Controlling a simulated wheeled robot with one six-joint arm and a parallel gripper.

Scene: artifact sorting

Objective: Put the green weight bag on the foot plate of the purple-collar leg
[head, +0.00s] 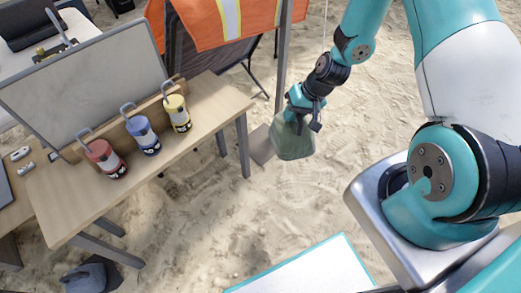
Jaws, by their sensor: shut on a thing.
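My gripper (301,117) is shut on the top of the green weight bag (293,143), which hangs below it near the middle of the head view. A grey foot plate (260,147) lies on the sand just left of the bag, partly hidden by it. A grey upright leg (284,55) runs down toward this plate. The bag overlaps the plate's right side in the picture; I cannot tell whether they touch. No purple collar shows on the visible part of the leg.
A wooden table (190,150) at left holds red (105,158), blue (143,135) and yellow (177,112) canisters and a grey board (85,85). An orange canopy (210,20) hangs at the top. A dark grey bag (92,276) lies lower left. Open sand (230,220) fills the middle.

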